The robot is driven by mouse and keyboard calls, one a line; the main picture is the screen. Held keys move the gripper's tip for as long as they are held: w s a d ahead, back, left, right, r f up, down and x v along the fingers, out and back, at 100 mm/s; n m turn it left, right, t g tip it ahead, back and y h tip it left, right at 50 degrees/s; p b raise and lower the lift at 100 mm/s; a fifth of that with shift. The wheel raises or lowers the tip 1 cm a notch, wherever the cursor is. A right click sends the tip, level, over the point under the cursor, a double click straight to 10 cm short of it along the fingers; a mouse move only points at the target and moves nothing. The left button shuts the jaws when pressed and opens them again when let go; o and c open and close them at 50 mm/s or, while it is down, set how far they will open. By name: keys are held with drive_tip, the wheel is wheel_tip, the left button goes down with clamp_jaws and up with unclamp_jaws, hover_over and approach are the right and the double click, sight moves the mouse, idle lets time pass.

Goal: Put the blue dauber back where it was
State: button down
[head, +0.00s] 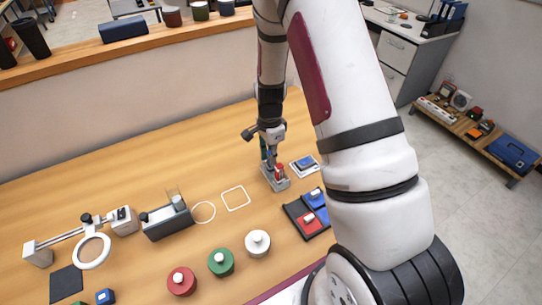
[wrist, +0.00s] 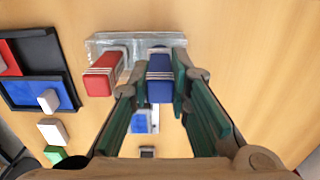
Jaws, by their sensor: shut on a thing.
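My gripper (head: 269,146) is low over the grey rack (head: 276,184) on the wooden table. In the wrist view its green-padded fingers (wrist: 157,88) are shut on the blue dauber (wrist: 160,75), one on each side. The blue dauber is at the right part of the rack, which also shows in the wrist view (wrist: 133,41). I cannot tell whether its lower end is seated in the rack or just above it. The red dauber (wrist: 103,73) stands in the left part of the rack, beside the blue one, and shows in the head view (head: 280,171).
A black tray with red and blue pads (head: 308,214) lies right of the rack. A small blue-and-white item (head: 305,166) is behind that tray. Red (head: 182,281), green (head: 221,262) and white (head: 257,243) round pieces stand in front. An outlined square (head: 236,198) is bare.

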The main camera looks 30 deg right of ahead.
drive_tip(key=shift+f, duration=0.3)
drive_tip(key=shift+f, duration=0.1)
drive_tip(key=c, duration=1.5)
unclamp_jaws()
